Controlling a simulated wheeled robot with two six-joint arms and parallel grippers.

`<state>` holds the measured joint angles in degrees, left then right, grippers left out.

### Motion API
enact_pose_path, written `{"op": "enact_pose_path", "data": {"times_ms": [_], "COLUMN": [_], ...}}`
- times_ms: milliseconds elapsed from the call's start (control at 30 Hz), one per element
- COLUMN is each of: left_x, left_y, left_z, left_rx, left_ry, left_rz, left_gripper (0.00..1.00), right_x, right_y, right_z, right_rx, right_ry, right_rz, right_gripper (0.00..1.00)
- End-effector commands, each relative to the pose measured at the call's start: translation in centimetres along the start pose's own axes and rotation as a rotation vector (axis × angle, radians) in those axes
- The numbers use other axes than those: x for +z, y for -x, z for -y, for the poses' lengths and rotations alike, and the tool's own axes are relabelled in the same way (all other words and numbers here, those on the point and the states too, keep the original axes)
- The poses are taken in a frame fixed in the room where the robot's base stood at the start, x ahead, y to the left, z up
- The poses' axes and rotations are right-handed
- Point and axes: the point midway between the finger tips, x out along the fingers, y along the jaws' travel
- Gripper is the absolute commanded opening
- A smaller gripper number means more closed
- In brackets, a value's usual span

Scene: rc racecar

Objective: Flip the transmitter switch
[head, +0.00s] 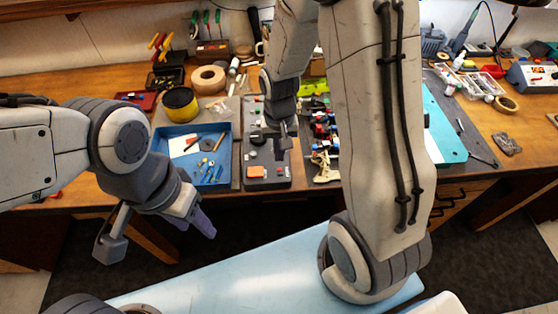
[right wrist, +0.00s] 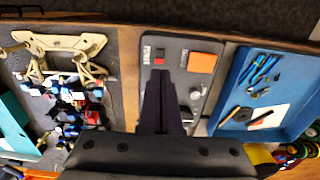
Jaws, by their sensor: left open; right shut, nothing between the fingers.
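The transmitter appears to be the dark grey panel (head: 267,183) lying on the workbench. It carries small knobs, an orange block (head: 257,172) and a small red part (head: 283,171). In the right wrist view the panel (right wrist: 178,50) shows the red part (right wrist: 160,57), perhaps the switch, and the orange block (right wrist: 202,62). My right gripper (head: 286,143) is over the panel, its fingers shut and empty; in the right wrist view its fingertips (right wrist: 159,76) point toward the red part. Contact cannot be told. My left gripper (head: 158,238) is open and empty, in front of the bench.
A blue tray (head: 225,160) with small tools lies left of the panel. A cluttered car chassis (head: 322,165) lies close on its right. The floor before the bench is dark.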

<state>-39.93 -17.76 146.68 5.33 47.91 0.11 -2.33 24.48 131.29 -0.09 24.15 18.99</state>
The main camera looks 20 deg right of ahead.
Motion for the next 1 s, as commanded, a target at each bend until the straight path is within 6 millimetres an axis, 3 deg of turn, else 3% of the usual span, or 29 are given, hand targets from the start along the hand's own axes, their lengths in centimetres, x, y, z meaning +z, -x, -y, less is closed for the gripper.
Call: {"op": "enact_pose_path", "data": {"times_ms": [100,300,767,1000], "left_x": [0.0,-0.1,-0.1,-0.1], "left_y": [0.6,0.9,1.0,2.4], "left_z": [0.0,-0.1,-0.1,-0.2], "left_rx": [0.000,0.000,0.000,0.000], "left_ry": [0.000,0.000,0.000,0.001], "left_rz": [0.000,0.000,0.000,0.000], "left_gripper": [0.50,0.50,0.50,0.50], "right_x": [0.1,0.1,0.0,-0.4], "right_y": [-1.9,-4.0,-4.6,-5.1], "right_z": [-0.1,0.0,0.0,-0.1], "right_rx": [0.002,0.001,0.000,0.003], "right_ry": [0.000,0.000,0.000,-0.003], "right_rz": [0.006,0.002,0.000,0.092], "right_gripper": [0.00,0.00,0.00,0.00]}}
